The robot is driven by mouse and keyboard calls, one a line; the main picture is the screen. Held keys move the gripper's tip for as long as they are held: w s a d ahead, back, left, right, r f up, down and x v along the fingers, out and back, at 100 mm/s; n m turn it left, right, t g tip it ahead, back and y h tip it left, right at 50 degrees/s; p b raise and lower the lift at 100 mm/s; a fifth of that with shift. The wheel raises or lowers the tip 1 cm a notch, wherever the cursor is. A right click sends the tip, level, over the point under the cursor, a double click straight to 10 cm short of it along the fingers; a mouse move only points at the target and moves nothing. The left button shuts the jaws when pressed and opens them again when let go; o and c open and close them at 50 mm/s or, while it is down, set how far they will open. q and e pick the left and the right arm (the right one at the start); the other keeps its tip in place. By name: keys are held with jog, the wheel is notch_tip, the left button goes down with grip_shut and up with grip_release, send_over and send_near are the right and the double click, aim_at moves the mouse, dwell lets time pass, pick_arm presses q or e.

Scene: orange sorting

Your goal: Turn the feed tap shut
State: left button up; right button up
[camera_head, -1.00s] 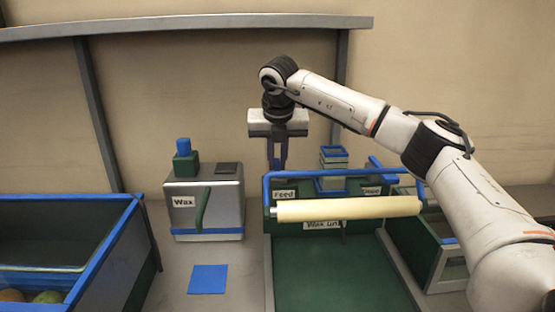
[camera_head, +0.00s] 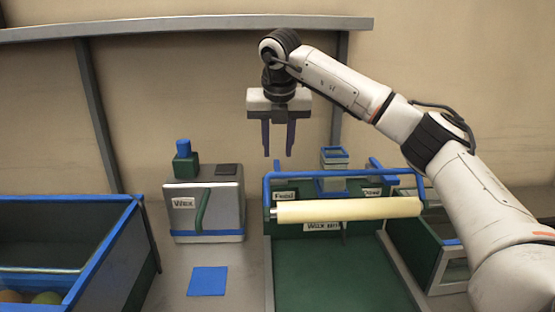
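The Feed label (camera_head: 284,196) sits on the back panel of the green wax unit (camera_head: 340,270), near its left corner. A blue bar-shaped part (camera_head: 375,164) stands up behind the unit's top rail at the right; I cannot tell whether it is a tap. No feed tap shows clearly by the Feed label. My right gripper (camera_head: 278,153) hangs fingers down above and behind the Feed label, apart from the unit. Its two fingers are spread with nothing between them. My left gripper is not in view.
A blue-rimmed crate (camera_head: 108,250) holding fruit is at far left. A small stacked tower (camera_head: 334,160) stands behind the rail.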

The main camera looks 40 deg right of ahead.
jog(key=v, duration=0.5)
dwell(0.5)
